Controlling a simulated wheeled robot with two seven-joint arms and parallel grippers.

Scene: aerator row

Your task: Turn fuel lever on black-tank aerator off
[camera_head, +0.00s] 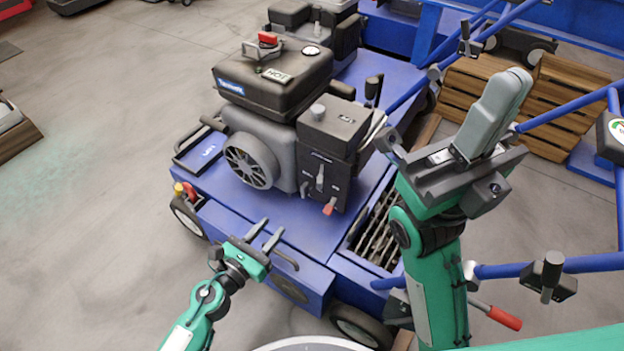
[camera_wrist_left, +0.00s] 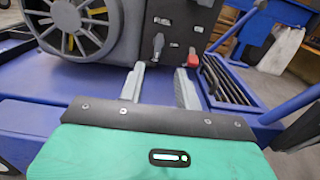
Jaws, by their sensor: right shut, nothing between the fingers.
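The black-tank aerator (camera_head: 230,225) is a blue machine whose engine carries a black fuel tank (camera_head: 275,82). On the dark engine panel a grey lever (camera_head: 320,178) stands beside a small red-tipped lever (camera_head: 329,206); I cannot tell which is the fuel lever. In the left wrist view the grey lever (camera_wrist_left: 157,46) and red-tipped lever (camera_wrist_left: 193,58) lie beyond the fingertips. My left gripper (camera_head: 274,226) is open and empty, over the blue deck in front of the engine, apart from both levers. My right gripper (camera_head: 514,78) is shut and empty, raised at the right.
A slatted grate (camera_head: 375,235) is set in the deck right of the engine. Blue handle bars (camera_head: 540,268) cross the right side near my right arm. Wooden pallets (camera_head: 540,110) and another machine stand behind.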

